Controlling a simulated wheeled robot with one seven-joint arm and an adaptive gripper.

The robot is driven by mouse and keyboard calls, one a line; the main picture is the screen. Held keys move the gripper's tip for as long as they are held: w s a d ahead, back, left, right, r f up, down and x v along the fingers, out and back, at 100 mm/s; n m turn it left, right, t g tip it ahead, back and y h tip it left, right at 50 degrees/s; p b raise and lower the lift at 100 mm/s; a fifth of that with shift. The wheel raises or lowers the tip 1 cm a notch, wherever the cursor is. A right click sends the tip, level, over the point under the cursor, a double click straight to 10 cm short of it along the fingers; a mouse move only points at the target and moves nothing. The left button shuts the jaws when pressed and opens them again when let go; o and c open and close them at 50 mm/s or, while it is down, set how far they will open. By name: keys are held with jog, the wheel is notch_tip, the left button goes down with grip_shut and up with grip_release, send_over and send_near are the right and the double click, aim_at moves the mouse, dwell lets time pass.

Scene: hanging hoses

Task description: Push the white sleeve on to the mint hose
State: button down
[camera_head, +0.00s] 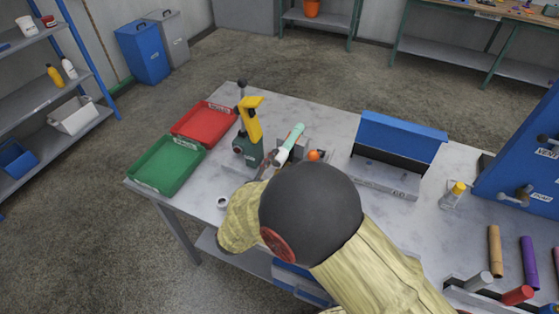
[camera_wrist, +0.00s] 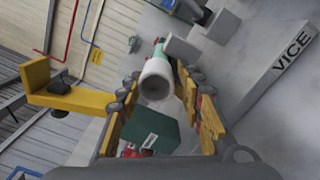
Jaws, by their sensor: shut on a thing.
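The white sleeve (camera_head: 282,156) is a short tube at the near end of the mint hose (camera_head: 296,135) in the head view. In the wrist view the sleeve (camera_wrist: 157,80) shows its open round end between my fingers, and a little of the mint hose (camera_wrist: 158,50) shows behind it. The two look in line; I cannot tell how far the sleeve sits around the hose. My gripper (camera_head: 267,166) is shut on the sleeve, with yellow finger pads on both sides in the wrist view (camera_wrist: 157,90). My arm hides part of it in the head view.
A grey vice (camera_head: 299,149) stands beside the hose; its lettered body (camera_wrist: 265,75) fills the right of the wrist view. A green tool with a yellow handle (camera_head: 251,118) stands close left. Red (camera_head: 204,122) and green (camera_head: 167,165) trays lie left. A blue-lidded box (camera_head: 400,133) stands right.

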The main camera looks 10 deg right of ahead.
jog(key=shift+v, duration=1.85)
